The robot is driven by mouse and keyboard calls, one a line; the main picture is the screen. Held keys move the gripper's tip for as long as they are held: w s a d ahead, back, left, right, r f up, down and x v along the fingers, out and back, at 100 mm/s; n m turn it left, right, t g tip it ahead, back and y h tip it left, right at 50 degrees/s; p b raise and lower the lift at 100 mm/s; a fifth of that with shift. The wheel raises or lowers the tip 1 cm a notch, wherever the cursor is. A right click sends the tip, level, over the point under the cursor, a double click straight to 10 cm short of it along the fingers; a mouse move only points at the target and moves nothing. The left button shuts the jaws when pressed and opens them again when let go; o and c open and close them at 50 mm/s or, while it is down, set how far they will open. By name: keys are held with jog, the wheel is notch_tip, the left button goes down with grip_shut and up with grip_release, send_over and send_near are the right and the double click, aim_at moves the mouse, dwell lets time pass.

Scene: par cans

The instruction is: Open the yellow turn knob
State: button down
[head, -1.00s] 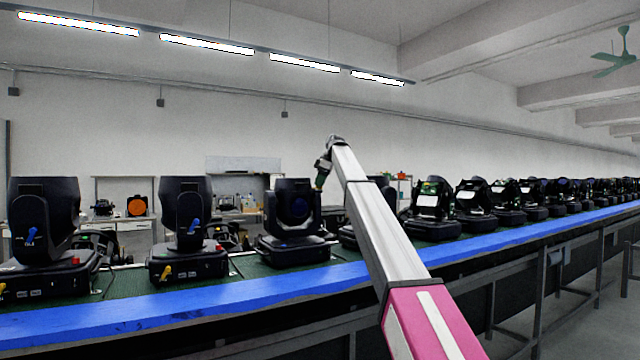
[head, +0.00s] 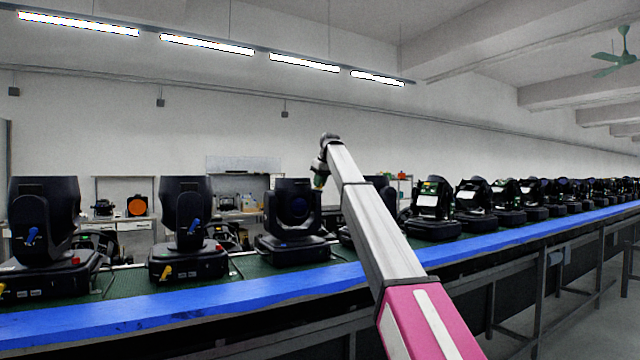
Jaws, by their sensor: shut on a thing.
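My gripper (head: 319,182) is small and dark at the far end of my arm, below the bent wrist. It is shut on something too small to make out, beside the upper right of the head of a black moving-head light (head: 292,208). Whether it touches that light, I cannot tell. A yellow knob (head: 166,272) shows on the base of the black light to the left, well away from my gripper. Another yellow knob (head: 3,287) shows at the left picture edge. I see no yellow knob clearly at my gripper.
Black lights stand in a long row on a green-topped bench with a blue front edge (head: 300,280). Another light (head: 375,215) is partly hidden behind my arm. Shelves and worktables (head: 240,185) stand against the back wall.

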jog(key=m, duration=0.2)
jog(key=m+h, duration=0.1)
jog(key=m, duration=0.1)
jog(key=shift+a+t+h, duration=0.1)
jog(key=shift+t+h, duration=0.2)
jog(key=shift+t, duration=0.1)
jog(key=m, duration=0.2)
jog(key=m+h, duration=0.1)
jog(key=m, duration=0.1)
jog(key=shift+m+h, duration=0.3)
jog(key=shift+m, duration=0.3)
jog(key=c, duration=1.2)
grip_release()
jog(key=shift+s+r, duration=0.1)
jog(key=shift+r, duration=0.05)
jog(key=v, duration=1)
jog(key=shift+s+a+r, duration=0.1)
jog(key=shift+s+r, duration=0.1)
jog(key=shift+s, duration=0.1)
